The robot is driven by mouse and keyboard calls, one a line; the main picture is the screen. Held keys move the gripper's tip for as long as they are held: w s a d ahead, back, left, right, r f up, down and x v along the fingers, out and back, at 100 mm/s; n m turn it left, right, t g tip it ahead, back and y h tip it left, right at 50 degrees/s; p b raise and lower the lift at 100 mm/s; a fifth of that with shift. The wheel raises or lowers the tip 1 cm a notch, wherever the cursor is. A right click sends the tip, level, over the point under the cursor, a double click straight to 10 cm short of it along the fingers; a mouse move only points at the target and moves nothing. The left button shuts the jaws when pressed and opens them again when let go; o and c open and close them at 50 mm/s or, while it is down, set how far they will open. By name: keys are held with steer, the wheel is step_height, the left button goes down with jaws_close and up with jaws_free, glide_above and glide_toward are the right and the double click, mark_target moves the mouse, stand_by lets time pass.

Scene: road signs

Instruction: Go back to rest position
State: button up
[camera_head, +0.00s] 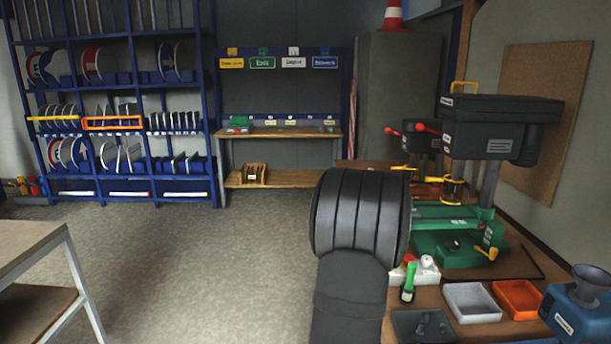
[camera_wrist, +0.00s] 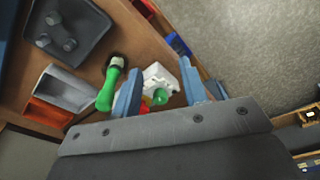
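My gripper (camera_wrist: 160,66) shows in the wrist view with its blue-grey fingers apart, so it is open. It looks down over the workbench (camera_head: 450,293) near its edge. A white block (camera_wrist: 160,76) with a small green part by it shows between the fingers; it appears to lie beyond them, not gripped. In the head view my dark arm rises in front of the bench's left side and hides the gripper.
On the bench are a grey tray (camera_head: 472,302), an orange tray (camera_head: 518,299), a dark tray (camera_head: 424,326), a blue machine (camera_head: 580,312) and a green-based drill press (camera_head: 500,130). A blue rack (camera_head: 215,100) stands behind. The floor (camera_head: 200,260) is clear left of my arm.

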steer(key=s+a+f+n, duration=0.2)
steer(key=a+f, duration=0.8)
steer(key=a, duration=0.4)
steer(key=shift+a+f, duration=0.2)
steer(key=shift+f, duration=0.15)
steer(key=shift+d+r, duration=0.1)
steer(key=s+d+r+t+h, duration=0.1)
steer(key=s+d+r+t, duration=0.3)
steer(key=r, duration=0.5)
steer(key=s+d+r+t+h, duration=0.15)
steer(key=s+d+r, duration=0.35)
steer(key=r, duration=0.5)
steer(key=s+d+r+t, duration=0.3)
steer(key=s+d+r, duration=0.2)
steer(key=r, duration=0.4)
steer(key=s+a+f+g, duration=0.2)
steer(key=s+a+f, duration=0.3)
steer(key=s+f, duration=0.5)
steer(key=s+a+f+m+g, duration=0.1)
steer(key=s+a+f, duration=0.4)
steer(key=s+f, duration=0.5)
steer(key=s+g+y, duration=0.1)
steer(key=s, duration=0.5)
steer(key=shift+a+f+m+g, duration=0.15)
steer(key=shift+f+m+g, duration=0.15)
steer(key=shift+f+g, duration=0.05)
